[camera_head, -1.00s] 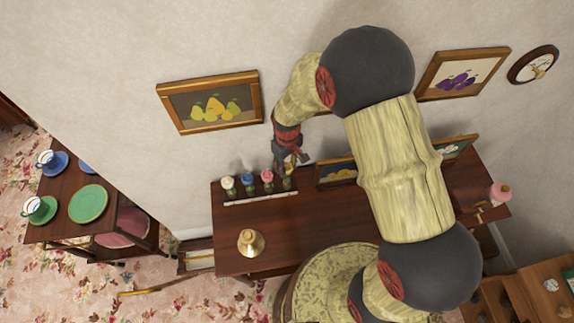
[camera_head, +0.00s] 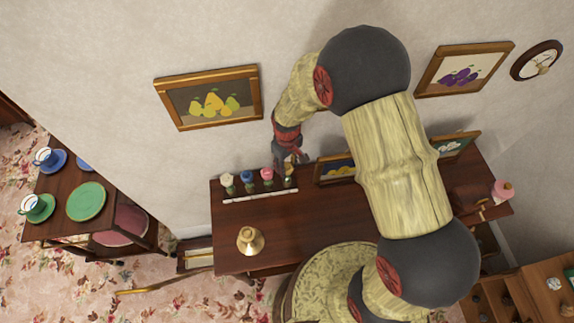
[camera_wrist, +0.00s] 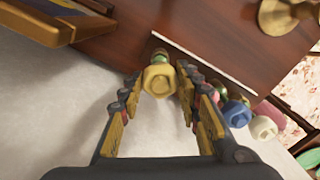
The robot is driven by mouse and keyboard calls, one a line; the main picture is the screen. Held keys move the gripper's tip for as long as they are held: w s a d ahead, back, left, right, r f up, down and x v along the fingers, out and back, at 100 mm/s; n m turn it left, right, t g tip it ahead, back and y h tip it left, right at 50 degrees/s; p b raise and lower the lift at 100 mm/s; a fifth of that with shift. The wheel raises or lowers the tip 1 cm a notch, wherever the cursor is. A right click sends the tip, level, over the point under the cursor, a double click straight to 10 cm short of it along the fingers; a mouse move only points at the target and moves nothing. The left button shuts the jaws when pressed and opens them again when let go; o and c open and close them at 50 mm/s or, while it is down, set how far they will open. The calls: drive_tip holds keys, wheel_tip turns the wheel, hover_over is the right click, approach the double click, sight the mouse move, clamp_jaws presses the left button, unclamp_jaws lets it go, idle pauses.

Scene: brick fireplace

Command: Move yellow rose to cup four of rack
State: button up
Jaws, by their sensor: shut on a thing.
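The yellow rose (camera_wrist: 158,80) is between my gripper's two fingers in the wrist view, with a green part just beyond it. My gripper (camera_head: 290,160) is shut on it at the right end of the flower row in the head view. The rack's white strip (camera_head: 260,196) lies on the dark table in front of the row. White (camera_head: 227,181), blue (camera_head: 246,177) and pink (camera_head: 267,175) flowers stand in a row left of my gripper. Whether the yellow rose is seated in a cup or lifted clear, I cannot tell.
A brass candle holder (camera_head: 250,240) stands on the table (camera_head: 310,225) in front of the row. Framed pictures (camera_head: 335,169) lean at the wall just right of my gripper. The wall is close behind; the table's middle is clear.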

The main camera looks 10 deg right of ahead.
drive_tip(key=shift+f+b, duration=0.4)
drive_tip(key=shift+f, duration=0.3)
drive_tip(key=o, duration=1.1)
drive_tip(key=shift+c, duration=0.2)
wheel_tip(320, 180, up, 12)
idle(0.3)
drive_tip(key=s+d+r+m+t+b, duration=0.2)
drive_tip(key=s+d+r+m+b, duration=0.1)
drive_tip(key=s+d+r+b, duration=0.2)
drive_tip(key=s+d+r+m+t+b, duration=0.3)
drive_tip(key=s+d+r+b, duration=0.2)
drive_tip(key=s+r, duration=0.5)
drive_tip(key=s, duration=0.4)
drive_tip(key=shift+s+r+t+b, duration=0.15)
drive_tip(key=shift+s+t+b, duration=0.15)
drive_tip(key=shift+b, duration=0.1)
